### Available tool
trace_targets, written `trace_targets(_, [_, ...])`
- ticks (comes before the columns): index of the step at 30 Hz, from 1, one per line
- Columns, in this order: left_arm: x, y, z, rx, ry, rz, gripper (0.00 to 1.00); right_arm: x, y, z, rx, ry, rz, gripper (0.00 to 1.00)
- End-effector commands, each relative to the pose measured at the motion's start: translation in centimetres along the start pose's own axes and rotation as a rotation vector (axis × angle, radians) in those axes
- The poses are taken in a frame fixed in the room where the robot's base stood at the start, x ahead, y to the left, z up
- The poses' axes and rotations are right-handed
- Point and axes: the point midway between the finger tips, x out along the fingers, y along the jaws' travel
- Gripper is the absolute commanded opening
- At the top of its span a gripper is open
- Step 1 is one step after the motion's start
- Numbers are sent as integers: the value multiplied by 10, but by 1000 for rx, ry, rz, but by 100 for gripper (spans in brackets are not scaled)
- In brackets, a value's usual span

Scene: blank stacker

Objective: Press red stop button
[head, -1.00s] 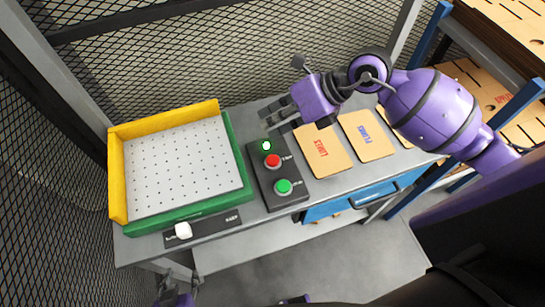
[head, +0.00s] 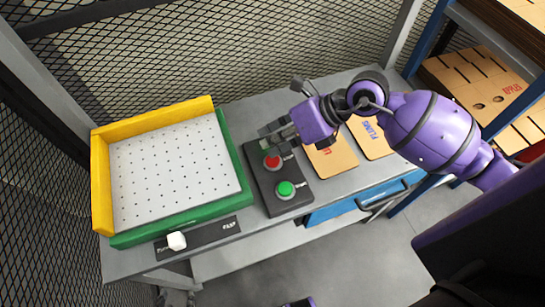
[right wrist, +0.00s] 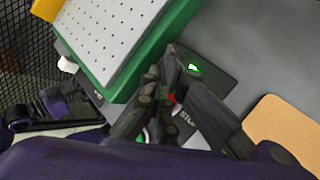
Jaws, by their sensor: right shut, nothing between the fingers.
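The red stop button (head: 271,162) sits on a dark control box (head: 262,185), above a green button (head: 285,189). My right gripper (head: 272,134) is shut and empty, just above the red button in the head picture; its fingers cover the box's far end. In the right wrist view, the fingers (right wrist: 165,92) reach over the box, and a bit of the red button (right wrist: 172,97) shows between them. I cannot tell whether they touch it. A lit green-white lamp (right wrist: 193,67) shows beside them. Part of my left gripper (head: 176,297) shows at the bottom edge, too cut off to read.
A perforated white plate (head: 175,165) with yellow and green walls lies left of the box. A white knob (head: 177,240) is on a dark panel in front. Tan boards (head: 330,160) lie to the right, partly under my right arm. Mesh fencing stands behind the bench.

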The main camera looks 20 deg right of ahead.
Motion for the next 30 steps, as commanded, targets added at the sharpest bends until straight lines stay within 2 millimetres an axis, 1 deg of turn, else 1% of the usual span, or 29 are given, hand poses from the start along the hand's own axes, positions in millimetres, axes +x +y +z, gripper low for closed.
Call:
trace_targets(16, [2, 2, 7, -2, -13, 2, 40, 0, 0, 0, 1, 0, 0, 0])
trace_targets(30, [0, 1, 5, -3, -10, 1, 40, 0, 0, 0, 1, 0, 0, 0])
